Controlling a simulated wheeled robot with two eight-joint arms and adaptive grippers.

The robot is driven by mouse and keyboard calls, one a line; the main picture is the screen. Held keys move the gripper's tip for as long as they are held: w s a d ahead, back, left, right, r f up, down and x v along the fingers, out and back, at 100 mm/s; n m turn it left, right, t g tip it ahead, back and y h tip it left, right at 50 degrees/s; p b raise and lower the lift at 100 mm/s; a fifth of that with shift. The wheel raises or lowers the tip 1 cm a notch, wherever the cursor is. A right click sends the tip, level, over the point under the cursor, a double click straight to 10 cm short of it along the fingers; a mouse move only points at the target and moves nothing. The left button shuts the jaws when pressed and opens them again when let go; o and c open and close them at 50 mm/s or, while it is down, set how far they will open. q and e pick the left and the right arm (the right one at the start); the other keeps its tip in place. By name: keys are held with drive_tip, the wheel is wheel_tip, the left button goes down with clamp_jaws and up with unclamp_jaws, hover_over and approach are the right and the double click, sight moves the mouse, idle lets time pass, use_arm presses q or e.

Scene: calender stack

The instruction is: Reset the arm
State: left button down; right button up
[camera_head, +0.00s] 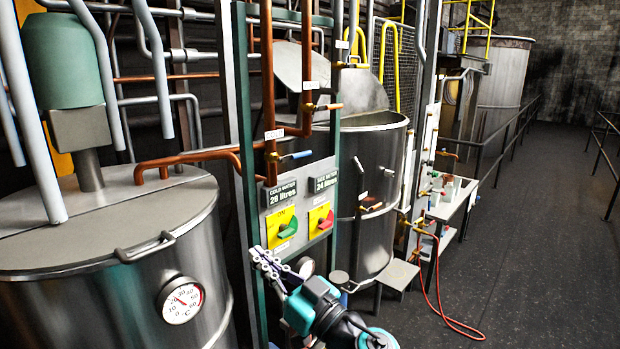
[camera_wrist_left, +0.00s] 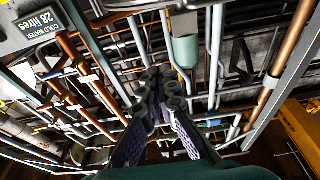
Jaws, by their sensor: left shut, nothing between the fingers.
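My left gripper (camera_head: 262,256) shows at the lower middle of the head view, in front of the control panel and just below its cold-water switch. Its fingers are shut and empty, pointing up and to the left. In the left wrist view the dark ridged fingers (camera_wrist_left: 163,84) come together at their tips with nothing held between them. My left arm, black and teal, shows behind the gripper at the bottom of the head view. My right gripper is in neither view.
The panel carries a cold-water switch (camera_head: 281,226) and a hot-water switch (camera_head: 321,218). A large steel tank (camera_head: 95,290) with a thermometer stands left, another tank (camera_head: 375,160) behind the panel. Pipes crowd the left wrist view. Floor (camera_head: 540,250) at right is mostly clear; a red hose (camera_head: 440,310) lies there.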

use_arm(q)
drive_tip(key=s+a+f+m+g+h+b, duration=0.2)
drive_tip(key=a+f+m+g+h, duration=0.1)
drive_tip(key=a+f, duration=0.5)
drive_tip(key=s+a+f+m+g+h+b, duration=0.15)
drive_tip(key=a+f, duration=0.35)
drive_tip(key=f, duration=0.6)
drive_tip(key=s+d+f+m+g+h+b, duration=0.1)
drive_tip(key=s+d+f+m+h+b, duration=0.1)
drive_tip(key=s+f+h, duration=0.3)
drive_tip(key=s+d+f+m+g+h+b, duration=0.1)
drive_tip(key=s+f+h, duration=0.5)
drive_tip(key=f, duration=0.7)
drive_tip(key=shift+s+d+f+m+b, duration=0.4)
drive_tip(key=shift+s+m+b, duration=0.25)
drive_tip(key=shift+m, duration=0.4)
drive_tip(key=shift+w, duration=0.1)
